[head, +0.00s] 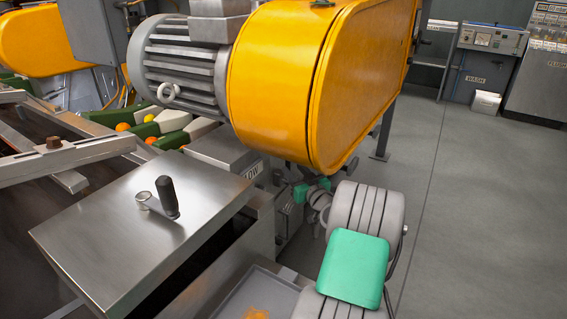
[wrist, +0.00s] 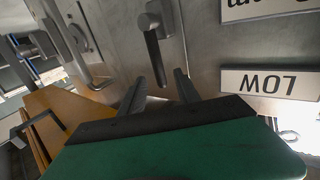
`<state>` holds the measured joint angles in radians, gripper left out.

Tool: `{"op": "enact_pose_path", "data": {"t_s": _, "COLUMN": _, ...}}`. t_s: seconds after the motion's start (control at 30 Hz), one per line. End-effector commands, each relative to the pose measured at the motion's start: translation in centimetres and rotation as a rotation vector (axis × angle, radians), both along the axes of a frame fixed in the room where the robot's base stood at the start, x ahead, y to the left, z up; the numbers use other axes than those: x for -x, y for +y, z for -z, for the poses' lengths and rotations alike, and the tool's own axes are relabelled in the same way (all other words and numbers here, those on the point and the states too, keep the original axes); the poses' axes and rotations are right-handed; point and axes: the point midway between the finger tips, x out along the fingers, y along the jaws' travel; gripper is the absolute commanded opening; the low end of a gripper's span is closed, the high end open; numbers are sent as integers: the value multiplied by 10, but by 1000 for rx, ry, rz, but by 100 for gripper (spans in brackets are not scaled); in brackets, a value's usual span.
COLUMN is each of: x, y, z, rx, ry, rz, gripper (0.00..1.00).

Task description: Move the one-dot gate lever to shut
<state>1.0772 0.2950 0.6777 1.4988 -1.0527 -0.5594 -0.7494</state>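In the wrist view, a lever with a round metal hub and a black grip (wrist: 155,58) is mounted on a steel panel, its grip hanging down in the picture. My gripper (wrist: 162,84) is open, with one finger on each side of the lower end of that grip. I cannot tell how deep the grip sits between the fingers, and no contact is clear. No dot mark is readable on this lever. In the head view, my grey and green arm covers the lower right, and I cannot make out the fingertips.
An upside-down "LOW" plate (wrist: 270,83) is right of the lever; a metal handle (wrist: 82,48) is to its left. In the head view, a crank with a black knob (head: 166,197) stands on a steel cover (head: 110,250) below a yellow guard (head: 300,75). Floor at right is clear.

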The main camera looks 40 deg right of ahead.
Motion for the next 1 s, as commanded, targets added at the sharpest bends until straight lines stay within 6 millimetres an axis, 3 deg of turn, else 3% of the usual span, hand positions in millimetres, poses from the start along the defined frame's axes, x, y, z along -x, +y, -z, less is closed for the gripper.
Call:
{"op": "enact_pose_path", "data": {"t_s": 0.23, "x": -44, "y": -10, "z": 3, "rx": 1, "ry": -1, "rz": -2, "gripper": 39}}
{"op": "enact_pose_path", "data": {"t_s": 0.57, "x": -53, "y": -11, "z": 0, "rx": -1, "ry": 0, "rz": -3, "gripper": 39}}
{"op": "enact_pose_path", "data": {"t_s": 1.0, "x": -53, "y": -11, "z": 0, "rx": -1, "ry": 1, "rz": -3, "gripper": 4}}
